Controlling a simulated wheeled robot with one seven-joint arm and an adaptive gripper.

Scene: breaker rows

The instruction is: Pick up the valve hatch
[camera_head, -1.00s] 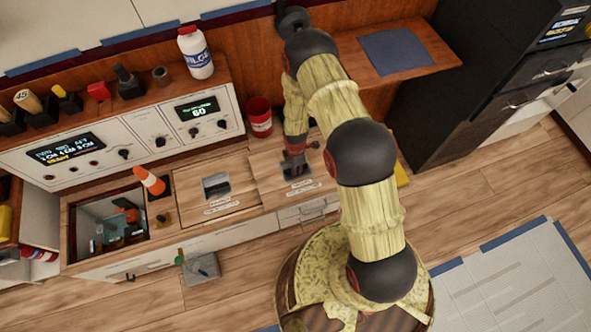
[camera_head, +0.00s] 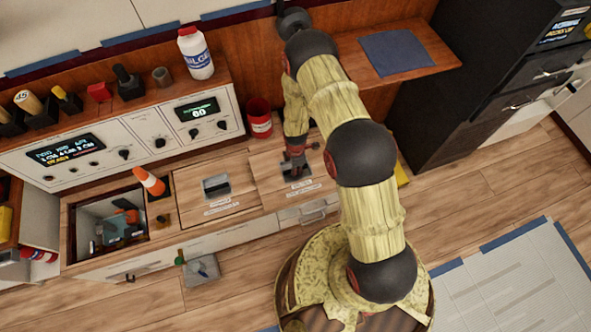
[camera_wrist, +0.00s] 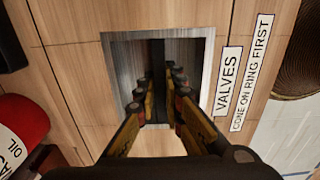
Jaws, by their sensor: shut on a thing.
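The valve hatch (camera_head: 266,172) is a wooden panel in the low bench top, with a square metal-lined recess and labels beside it. In the wrist view the hatch (camera_wrist: 73,70) fills much of the picture, and a label reading VALVES (camera_wrist: 228,80) lies right of the recess. My gripper (camera_head: 296,171) reaches down into that recess. In the wrist view my gripper (camera_wrist: 160,110) is shut on the dark handle bar (camera_wrist: 158,58) across the recess. The hatch appears flush with the bench. My fingers hide part of the bar.
A second hatch (camera_head: 196,185) lies to the left, beside an orange cone (camera_head: 150,182) and an open bay (camera_head: 75,220). A red can (camera_head: 260,122) stands behind the hatch. A second label (camera_wrist: 252,75) reads CONE ON RING FIRST. A control panel (camera_head: 150,122) rises behind.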

